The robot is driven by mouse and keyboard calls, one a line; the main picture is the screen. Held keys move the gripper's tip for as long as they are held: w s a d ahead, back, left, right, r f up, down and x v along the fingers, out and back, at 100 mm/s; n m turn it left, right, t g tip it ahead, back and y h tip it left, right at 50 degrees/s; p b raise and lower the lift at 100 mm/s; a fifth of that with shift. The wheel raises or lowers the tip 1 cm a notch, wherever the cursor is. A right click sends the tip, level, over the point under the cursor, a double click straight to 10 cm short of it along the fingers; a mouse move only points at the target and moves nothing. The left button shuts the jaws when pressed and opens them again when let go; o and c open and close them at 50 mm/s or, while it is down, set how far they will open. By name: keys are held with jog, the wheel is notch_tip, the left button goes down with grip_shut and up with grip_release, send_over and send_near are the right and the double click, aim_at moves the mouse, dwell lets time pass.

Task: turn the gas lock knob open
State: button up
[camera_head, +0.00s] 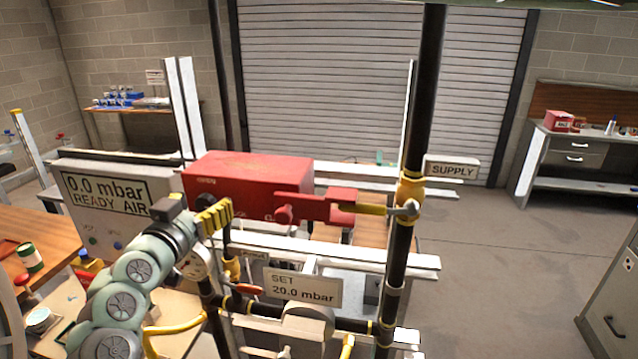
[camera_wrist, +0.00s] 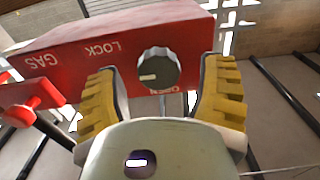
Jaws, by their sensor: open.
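The red gas lock box (camera_head: 250,172) sits on the rig's rail, and its "GAS LOCK" lettering shows in the wrist view (camera_wrist: 75,62). Its round grey knob (camera_wrist: 158,68) has a ridged rim and a pale mark on its face. The word "OPEN" is partly visible beside the knob. My gripper (camera_wrist: 165,88) is open, with one yellow finger on each side of the knob and visible gaps between.
A "SET 20.0 mbar" sign (camera_head: 300,288) and pipework lie below. A display panel (camera_head: 105,195) reads "0.0 mbar READY AIR". Open floor lies at right.

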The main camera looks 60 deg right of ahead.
jog(key=shift+d, duration=0.2)
jog(key=shift+c, duration=0.2)
jog(key=shift+a, duration=0.1)
jog(key=c, duration=1.1)
jog(key=shift+f+b, duration=0.2)
jog(key=shift+b, duration=0.45)
jog(key=shift+c, duration=0.2)
jog(key=n+b, duration=0.2)
jog(key=b, duration=0.1)
jog(key=shift+f, duration=0.2)
jog(key=shift+w+r+n+b, duration=0.1)
jog(key=shift+r+n+b, duration=0.1)
jog(key=shift+n+b, duration=0.75)
jog(key=shift+r+n+b, duration=0.1)
jog(key=shift+n+b, duration=0.2)
jog(key=shift+n, duration=0.45)
jog(key=n, duration=0.5)
jog(key=n+p, duration=0.2)
jog(key=n, duration=0.4)
jog(key=shift+w+a, duration=0.1)
